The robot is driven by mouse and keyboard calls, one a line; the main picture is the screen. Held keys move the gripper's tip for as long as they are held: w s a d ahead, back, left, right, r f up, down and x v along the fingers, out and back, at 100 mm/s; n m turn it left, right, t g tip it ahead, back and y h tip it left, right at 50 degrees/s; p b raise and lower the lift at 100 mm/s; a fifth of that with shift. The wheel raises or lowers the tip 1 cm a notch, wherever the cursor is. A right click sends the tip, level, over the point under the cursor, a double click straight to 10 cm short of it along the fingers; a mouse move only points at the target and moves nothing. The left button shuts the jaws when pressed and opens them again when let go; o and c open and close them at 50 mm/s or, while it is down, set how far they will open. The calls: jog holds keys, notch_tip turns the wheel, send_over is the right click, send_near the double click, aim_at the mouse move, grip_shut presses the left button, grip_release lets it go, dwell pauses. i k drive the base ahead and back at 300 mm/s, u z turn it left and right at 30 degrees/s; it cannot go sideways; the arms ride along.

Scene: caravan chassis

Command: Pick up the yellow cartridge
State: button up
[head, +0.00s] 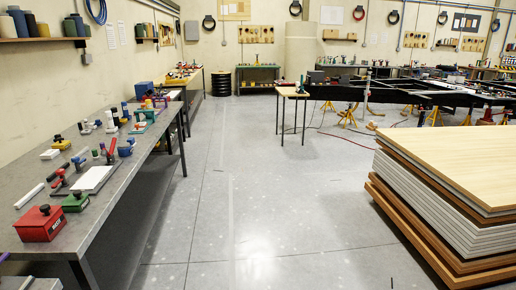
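I cannot make out a yellow cartridge for certain. Small yellow bits show among the crowded items on the long grey workbench (120,160) at the left, but they are too small to identify. My gripper is not in view.
A red box (41,224) and a green box (76,202) sit near the bench's front end. A stack of boards (455,205) stands at the right. A small wooden table (292,93) and a black chassis (430,97) on yellow stands are farther back. The grey floor (250,190) between is clear.

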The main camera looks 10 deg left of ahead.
aim_at(147, 102)
jog(key=u, duration=0.15)
jog(key=i, duration=1.6)
jog(key=u, duration=0.55)
jog(key=i, duration=0.8)
jog(key=u, duration=0.8)
jog(key=i, duration=1.4)
jog(key=u, duration=0.5)
